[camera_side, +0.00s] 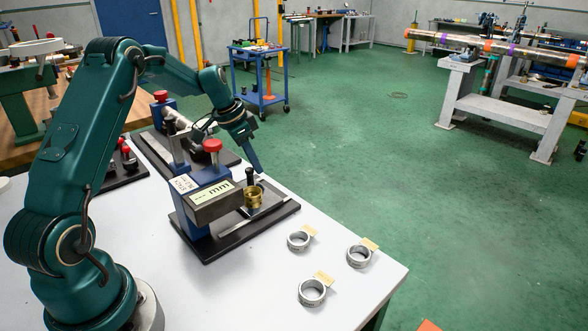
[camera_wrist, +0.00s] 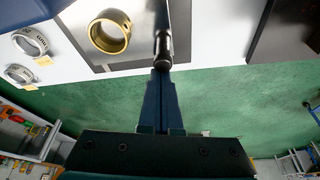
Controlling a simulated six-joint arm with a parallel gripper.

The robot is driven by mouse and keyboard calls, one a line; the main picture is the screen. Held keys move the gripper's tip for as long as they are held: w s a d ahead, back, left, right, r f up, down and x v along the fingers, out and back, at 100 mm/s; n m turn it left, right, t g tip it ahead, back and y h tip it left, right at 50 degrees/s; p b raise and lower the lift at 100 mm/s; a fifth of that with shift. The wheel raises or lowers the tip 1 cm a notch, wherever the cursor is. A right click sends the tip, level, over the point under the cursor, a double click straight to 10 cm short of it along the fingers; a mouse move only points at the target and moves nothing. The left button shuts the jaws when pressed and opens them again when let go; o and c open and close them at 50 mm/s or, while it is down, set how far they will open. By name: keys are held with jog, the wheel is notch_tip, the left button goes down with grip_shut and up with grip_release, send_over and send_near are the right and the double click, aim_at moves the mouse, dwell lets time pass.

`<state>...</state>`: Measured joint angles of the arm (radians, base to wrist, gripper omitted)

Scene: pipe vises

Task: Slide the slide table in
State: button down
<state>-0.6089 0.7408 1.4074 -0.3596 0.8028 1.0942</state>
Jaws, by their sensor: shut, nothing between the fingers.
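The slide table (camera_side: 272,200) is a flat grey plate on the black base of the measuring fixture in the side view. It carries a brass ring (camera_side: 254,197) and an upright dark handle (camera_side: 250,177). In the wrist view the brass ring (camera_wrist: 110,31) lies left of the handle (camera_wrist: 163,48). My gripper (camera_side: 258,172) is shut and empty, pointing down close beside the handle. In the wrist view the tips of my gripper (camera_wrist: 161,73) are right at the handle's end; I cannot tell whether they touch it.
The fixture's blue body with a display (camera_side: 214,196) and a red knob (camera_side: 212,145) stands left of the ring. Several silver rings with tags, one of them here (camera_side: 312,291), lie on the white table (camera_side: 240,295). A second fixture (camera_side: 165,135) stands behind.

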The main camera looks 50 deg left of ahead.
aim_at(249, 184)
jog(key=shift+s, duration=2.2)
jog(key=shift+w, duration=0.1)
